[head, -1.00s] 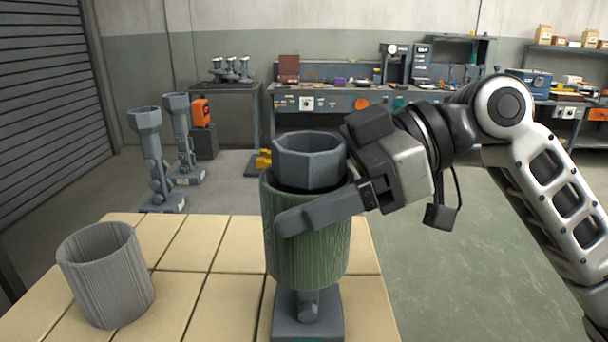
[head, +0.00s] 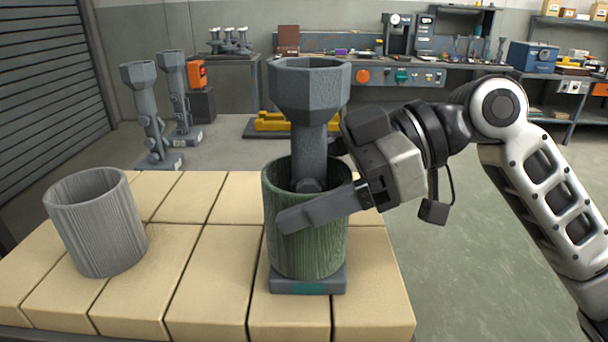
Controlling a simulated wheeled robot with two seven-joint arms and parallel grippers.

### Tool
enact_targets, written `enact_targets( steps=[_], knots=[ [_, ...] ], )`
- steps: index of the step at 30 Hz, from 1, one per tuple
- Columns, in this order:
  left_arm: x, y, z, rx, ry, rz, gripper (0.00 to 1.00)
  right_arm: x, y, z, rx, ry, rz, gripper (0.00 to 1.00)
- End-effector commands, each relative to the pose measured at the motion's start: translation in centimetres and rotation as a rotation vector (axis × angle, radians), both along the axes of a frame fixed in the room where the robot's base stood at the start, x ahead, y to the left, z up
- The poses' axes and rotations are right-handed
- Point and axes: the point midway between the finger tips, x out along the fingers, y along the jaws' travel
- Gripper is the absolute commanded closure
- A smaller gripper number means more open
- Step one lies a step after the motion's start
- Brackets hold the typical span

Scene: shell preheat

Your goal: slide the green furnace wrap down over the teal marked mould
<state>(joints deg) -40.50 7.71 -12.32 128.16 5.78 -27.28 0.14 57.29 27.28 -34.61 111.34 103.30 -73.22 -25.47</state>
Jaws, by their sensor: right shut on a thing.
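The green furnace wrap (head: 290,247) is around the lower part of the teal marked mould (head: 309,95). The mould stands upright on the tan slab table, its grey octagonal cup and upper stem rising out of the wrap. Its square base, with a teal mark (head: 304,288) on the front, shows just below the wrap's lower edge. Whether the wrap touches the base I cannot tell. My right gripper (head: 318,200) is shut on the wrap, one finger across its front and the other mostly hidden behind. My left gripper is not in view.
A grey ribbed wrap (head: 97,222) stands on the table (head: 200,265) at the left. Two more grey moulds (head: 150,110) (head: 178,95) stand on the floor behind. Bare slabs lie between the two wraps. A workbench (head: 400,75) runs along the back wall.

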Motion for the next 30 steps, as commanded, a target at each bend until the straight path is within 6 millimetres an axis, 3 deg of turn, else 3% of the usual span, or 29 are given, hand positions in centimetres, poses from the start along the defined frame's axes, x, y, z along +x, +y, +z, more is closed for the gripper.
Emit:
enact_targets(
  steps=[29,30],
  knots=[
    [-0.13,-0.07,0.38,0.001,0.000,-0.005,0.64,0.01,-0.17,-0.18,0.000,0.000,-0.001,0.45],
    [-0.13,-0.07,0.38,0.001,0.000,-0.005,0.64,0.01,-0.17,-0.18,0.000,0.000,-0.001,0.17]
  ],
)
